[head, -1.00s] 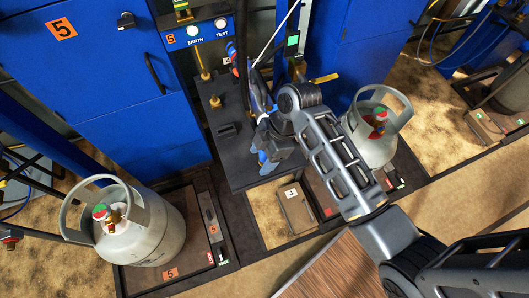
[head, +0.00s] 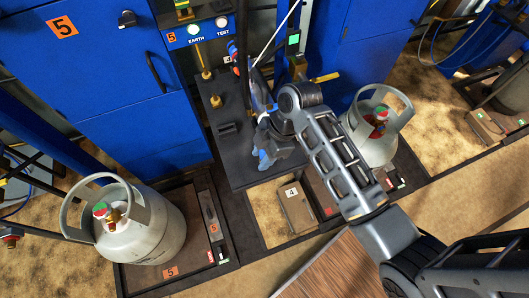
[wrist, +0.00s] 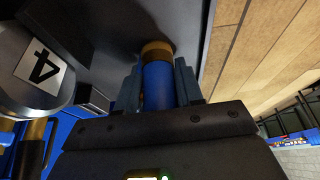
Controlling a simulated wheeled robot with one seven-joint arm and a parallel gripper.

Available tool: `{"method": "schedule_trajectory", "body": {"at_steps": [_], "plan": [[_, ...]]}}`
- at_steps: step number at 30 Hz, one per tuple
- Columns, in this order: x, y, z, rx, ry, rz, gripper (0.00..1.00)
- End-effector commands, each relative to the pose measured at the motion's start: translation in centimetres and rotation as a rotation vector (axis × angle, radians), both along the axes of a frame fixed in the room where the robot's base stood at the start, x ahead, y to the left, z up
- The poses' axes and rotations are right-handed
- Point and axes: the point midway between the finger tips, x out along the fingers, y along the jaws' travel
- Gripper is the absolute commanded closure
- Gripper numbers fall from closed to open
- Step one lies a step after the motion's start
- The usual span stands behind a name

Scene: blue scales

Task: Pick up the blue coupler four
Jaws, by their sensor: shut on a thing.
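The blue coupler four (wrist: 158,85) is a blue cylinder with a brass-coloured collar at its far end, in the middle of the wrist view. My gripper (wrist: 158,70) has one finger on each side of it and is shut on it. The collar meets a dark surface in that view. I cannot tell whether the coupler is still attached there. In the head view my gripper (head: 266,158) is over the dark platform of the middle station. My own wrist hides most of the coupler there.
A grey gas cylinder (head: 150,240) stands on the scale at left. Another cylinder (head: 370,145) stands just right of my arm. A blue cabinet (head: 90,80) is behind at left. A panel marked 4 (head: 297,208) lies in front of the platform. Slim hoses and rods rise behind my gripper.

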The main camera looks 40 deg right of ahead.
Motion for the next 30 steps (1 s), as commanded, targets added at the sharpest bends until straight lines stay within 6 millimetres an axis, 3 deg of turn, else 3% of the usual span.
{"method": "schedule_trajectory", "body": {"at_steps": [8, 14, 24, 30], "plan": [[0.1, 0.0, 1.0, 0.000, -0.002, 0.000, 0.96], [0.1, 0.0, 4.2, -0.001, -0.006, 0.002, 0.96], [-0.4, -7.9, 8.9, -0.001, -0.003, -0.005, 0.96], [-0.7, -10.5, 10.9, 0.000, 0.001, -0.002, 0.96]]}}
